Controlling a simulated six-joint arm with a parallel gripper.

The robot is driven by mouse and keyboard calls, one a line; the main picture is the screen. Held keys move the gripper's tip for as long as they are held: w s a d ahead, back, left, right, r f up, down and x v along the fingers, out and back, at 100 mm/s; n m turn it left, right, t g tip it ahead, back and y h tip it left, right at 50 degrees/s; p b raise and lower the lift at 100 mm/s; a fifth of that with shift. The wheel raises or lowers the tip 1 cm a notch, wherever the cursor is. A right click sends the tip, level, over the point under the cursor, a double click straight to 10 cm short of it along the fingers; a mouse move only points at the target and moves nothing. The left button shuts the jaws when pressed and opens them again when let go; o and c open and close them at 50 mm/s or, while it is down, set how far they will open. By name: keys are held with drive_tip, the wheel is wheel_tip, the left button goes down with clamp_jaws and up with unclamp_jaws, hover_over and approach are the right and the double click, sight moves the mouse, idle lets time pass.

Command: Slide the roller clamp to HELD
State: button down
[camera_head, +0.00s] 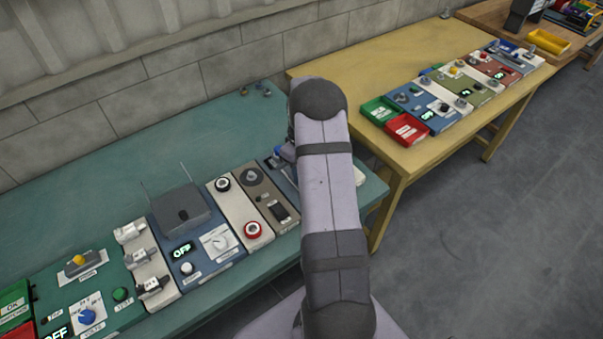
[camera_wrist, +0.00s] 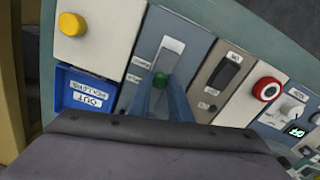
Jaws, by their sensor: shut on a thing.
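The roller clamp's panel (camera_wrist: 191,26) is blue-grey and carries a pale upright track (camera_wrist: 168,55) in the wrist view. A green piece (camera_wrist: 160,81), which looks like the clamp's roller, sits at the near end of the track. My gripper (camera_wrist: 162,92) has two blue fingers closed around this green piece. Small white labels (camera_wrist: 138,62) stand left of the track, too blurred to read. In the head view my arm covers most of this panel, and only a blue bit of my gripper (camera_head: 286,153) shows beside the arm.
A blue bin (camera_wrist: 88,90) and a panel with a yellow button (camera_wrist: 71,24) are left of the clamp. A brown panel with a black rocker (camera_wrist: 229,70) and a red round knob (camera_wrist: 266,89) are right. A yellow table (camera_head: 340,65) stands apart with more panels.

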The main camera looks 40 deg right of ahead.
drive_tip(key=w+b, duration=0.1)
drive_tip(key=w, duration=0.2)
drive_tip(key=shift+w+r, duration=0.1)
drive_tip(key=shift+r, duration=0.05)
drive_tip(key=c, duration=1.6)
unclamp_jaws()
drive_tip(key=shift+w, duration=0.1)
wheel_tip(320, 180, up, 7)
drive_tip(key=b, duration=0.2)
drive_tip(key=shift+r+b, duration=0.1)
drive_tip(key=shift+b, duration=0.2)
